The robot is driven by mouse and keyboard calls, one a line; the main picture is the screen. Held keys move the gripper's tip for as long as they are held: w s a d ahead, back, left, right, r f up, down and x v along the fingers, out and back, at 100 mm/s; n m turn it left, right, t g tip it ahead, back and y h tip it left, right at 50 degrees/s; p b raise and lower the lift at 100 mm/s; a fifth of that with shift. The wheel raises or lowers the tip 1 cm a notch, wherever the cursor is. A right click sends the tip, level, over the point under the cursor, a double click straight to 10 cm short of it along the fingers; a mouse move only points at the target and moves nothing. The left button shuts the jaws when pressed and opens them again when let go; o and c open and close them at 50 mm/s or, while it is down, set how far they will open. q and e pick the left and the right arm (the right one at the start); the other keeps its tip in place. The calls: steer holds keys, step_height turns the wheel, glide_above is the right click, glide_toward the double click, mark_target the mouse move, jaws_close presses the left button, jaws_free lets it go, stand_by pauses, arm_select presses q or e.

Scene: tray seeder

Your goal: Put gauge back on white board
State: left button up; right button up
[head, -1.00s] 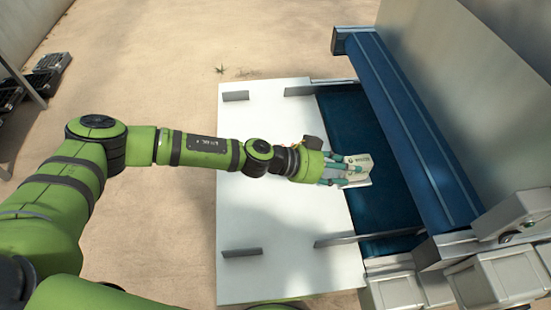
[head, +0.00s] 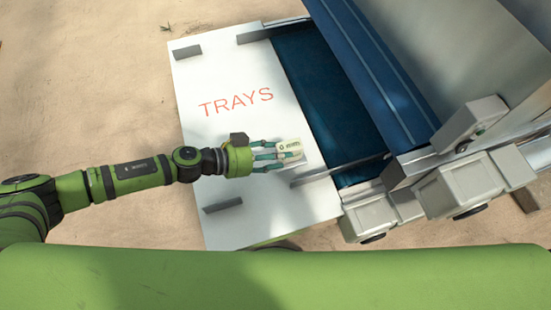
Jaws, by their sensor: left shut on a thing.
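The white board (head: 200,130) is a flat panel with red letters reading TRAYS. The gauge (head: 289,148) is a small cream block with dark markings. My left gripper (head: 276,155) is shut on the gauge, with its fingers along the gauge's left part. The gauge shows over the right part of the white board, below the lettering. I cannot tell whether it touches the board. My right gripper is not in view.
A dark blue belt (head: 325,105) runs along the board's right edge, under a blue cover (head: 375,75). A thin metal rail (head: 335,172) lies right of the gauge. Grey brackets (head: 222,205) stand on the board. Grey boxes (head: 460,190) sit at lower right.

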mark_target(278, 161)
arm_select(q)
steer(key=shift+f+b, duration=0.3)
steer(key=shift+f, duration=1.35)
steer(key=shift+f, duration=0.15)
steer(key=o, duration=1.3)
steer(key=shift+o, duration=0.5)
